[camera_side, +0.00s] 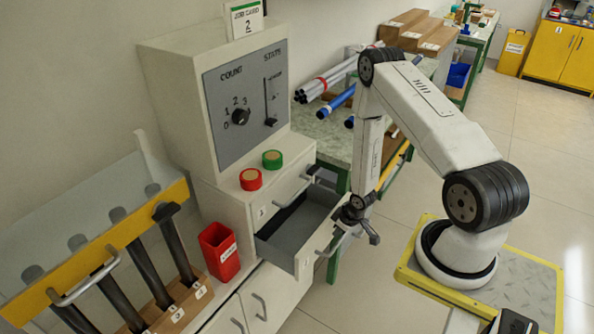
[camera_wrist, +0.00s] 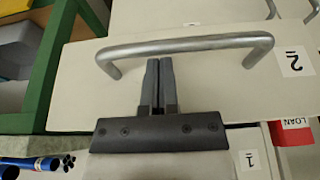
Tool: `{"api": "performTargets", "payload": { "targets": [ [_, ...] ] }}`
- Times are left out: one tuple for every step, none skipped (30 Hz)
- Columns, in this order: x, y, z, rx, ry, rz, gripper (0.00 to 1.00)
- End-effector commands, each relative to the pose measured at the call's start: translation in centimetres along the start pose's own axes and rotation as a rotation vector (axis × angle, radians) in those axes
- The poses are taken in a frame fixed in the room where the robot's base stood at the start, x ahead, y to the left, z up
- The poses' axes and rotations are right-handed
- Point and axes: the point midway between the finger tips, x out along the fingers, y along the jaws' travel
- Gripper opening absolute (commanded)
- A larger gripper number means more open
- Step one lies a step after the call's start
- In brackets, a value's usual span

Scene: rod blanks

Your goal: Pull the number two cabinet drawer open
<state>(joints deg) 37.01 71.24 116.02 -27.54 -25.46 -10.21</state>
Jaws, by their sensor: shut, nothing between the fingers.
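The number two drawer (camera_side: 305,262) of the beige cabinet stands pulled out in the side view, its grey inside showing and empty where visible. In the wrist view its front (camera_wrist: 220,85) carries a label 2 (camera_wrist: 295,62), upside down, and a metal bar handle (camera_wrist: 185,46). My gripper (camera_side: 338,240) is at the drawer front, by the handle. In the wrist view the fingers of my gripper (camera_wrist: 158,62) are shut and empty, with their tips close beside the handle bar. I cannot tell whether they touch it.
The number one drawer (camera_side: 262,213) above is closed. A red bin (camera_side: 220,252) stands left of the cabinet's drawers. Red (camera_side: 251,180) and green (camera_side: 272,160) round pieces sit on the cabinet ledge. A bench with blue and grey rods (camera_side: 340,102) stands behind.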

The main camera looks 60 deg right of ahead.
Motion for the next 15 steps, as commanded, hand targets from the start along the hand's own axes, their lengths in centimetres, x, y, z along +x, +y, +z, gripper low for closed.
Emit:
{"api": "performTargets", "payload": {
  "targets": [
    [-0.3, 0.0, 0.0, 0.0, 0.0, 0.001, 0.0],
    [-0.6, 0.0, 0.0, 0.0, 0.0, 0.001, 0.0],
    [-0.8, 0.0, 0.0, 0.001, 0.001, 0.001, 0.0],
    [-1.1, 0.1, 0.0, 0.001, 0.001, 0.001, 0.0],
    [-1.4, 0.1, 0.0, 0.001, 0.001, 0.001, 0.0],
    [-1.8, 0.0, 0.0, 0.001, 0.001, 0.001, 0.0],
    [-2.1, 0.1, 0.0, 0.001, 0.001, 0.001, 0.0],
    [-2.4, 0.1, 0.0, 0.001, 0.001, 0.001, 0.0],
    [-2.8, 0.1, 0.0, 0.001, 0.001, 0.001, 0.0],
    [-3.1, 0.1, 0.0, 0.001, 0.001, 0.001, 0.0],
    [-3.5, 0.1, 0.0, 0.0, 0.001, 0.001, 0.0],
    [-3.9, 0.0, 0.0, 0.0, 0.001, 0.001, 0.0],
    [-4.3, 0.1, 0.0, 0.0, 0.001, 0.001, 0.0],
    [-4.6, 0.0, 0.0, 0.0, 0.001, 0.001, 0.0],
    [-5.0, 0.0, 0.0, 0.001, 0.001, 0.001, 0.0]
  ]
}}
